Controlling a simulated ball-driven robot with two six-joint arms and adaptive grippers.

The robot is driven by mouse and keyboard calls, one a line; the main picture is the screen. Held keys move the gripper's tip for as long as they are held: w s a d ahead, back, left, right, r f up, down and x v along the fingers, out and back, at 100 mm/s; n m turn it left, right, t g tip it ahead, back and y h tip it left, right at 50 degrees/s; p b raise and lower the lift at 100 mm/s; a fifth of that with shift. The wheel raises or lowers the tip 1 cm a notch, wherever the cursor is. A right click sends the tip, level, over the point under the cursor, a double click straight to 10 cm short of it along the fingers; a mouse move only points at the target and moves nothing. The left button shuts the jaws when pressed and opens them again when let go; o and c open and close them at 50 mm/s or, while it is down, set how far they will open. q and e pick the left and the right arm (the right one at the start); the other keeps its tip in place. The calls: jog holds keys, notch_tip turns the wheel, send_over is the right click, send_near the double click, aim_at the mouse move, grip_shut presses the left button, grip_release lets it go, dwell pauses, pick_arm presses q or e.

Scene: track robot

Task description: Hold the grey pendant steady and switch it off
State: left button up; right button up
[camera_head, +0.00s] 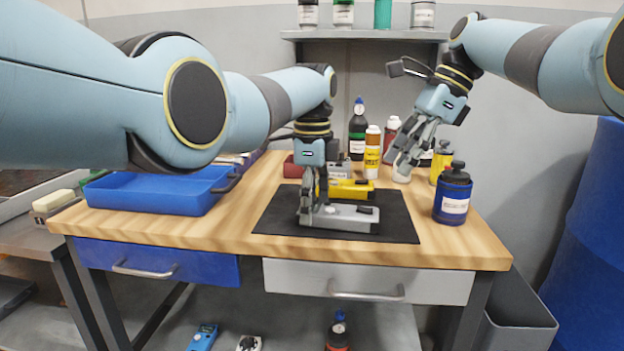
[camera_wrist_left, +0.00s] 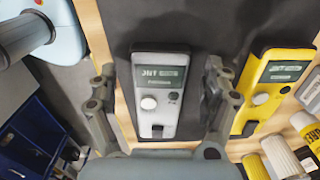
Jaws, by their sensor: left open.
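The grey pendant (camera_head: 345,217) lies flat on a dark mat (camera_head: 398,230) on the wooden bench. In the left wrist view the grey pendant (camera_wrist_left: 157,85) shows a dark screen reading "JNT", a pale round knob, a small dark button and a black part near its lower end. My left gripper (camera_head: 309,216) is open over the pendant's left part, pointing down. In the left wrist view its fingers (camera_wrist_left: 160,86) stand one on each side of the pendant; contact cannot be told. My right gripper (camera_head: 397,160) hangs above the bench's right rear, near bottles; its opening is unclear.
A yellow pendant (camera_head: 350,188) lies just behind the grey one. A dark blue bottle (camera_head: 453,196) stands right of the mat, with several more bottles behind. A blue tray (camera_head: 160,193) sits on the bench's left. The mat's front right is clear.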

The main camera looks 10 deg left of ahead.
pick_arm(q)
jog(key=shift+f, duration=0.65)
